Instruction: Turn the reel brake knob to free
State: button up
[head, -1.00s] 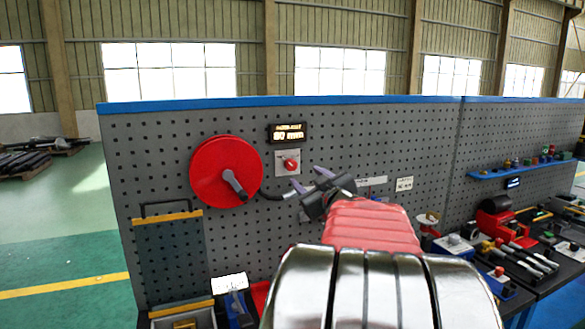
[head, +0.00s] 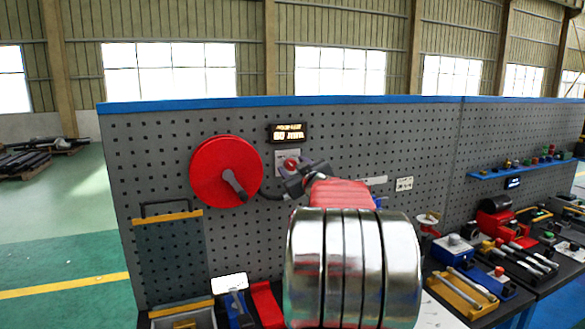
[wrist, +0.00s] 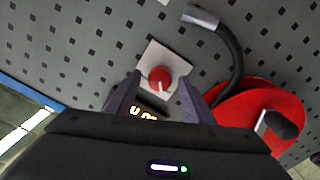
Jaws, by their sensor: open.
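The reel brake knob (head: 291,163) is a red round knob with a pale pointer mark, on a light square plate on the pegboard. In the wrist view the knob (wrist: 160,79) sits just beyond and between the two fingertips, with a visible gap on each side. My gripper (head: 303,170) is open in front of the plate, at its lower right in the head view, and covers part of it. In the wrist view my gripper (wrist: 161,84) has its dark fingers spread apart and holds nothing. The red reel (head: 226,172) with a dark crank handle is left of the knob.
A lit display (head: 288,133) is above the knob. A black hose (head: 272,196) with a metal end comes off the reel; the end shows in the wrist view (wrist: 201,17). A bench with tools (head: 490,260) is at right.

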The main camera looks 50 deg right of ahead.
jog(key=shift+w+d, duration=0.2)
jog(key=shift+w, duration=0.15)
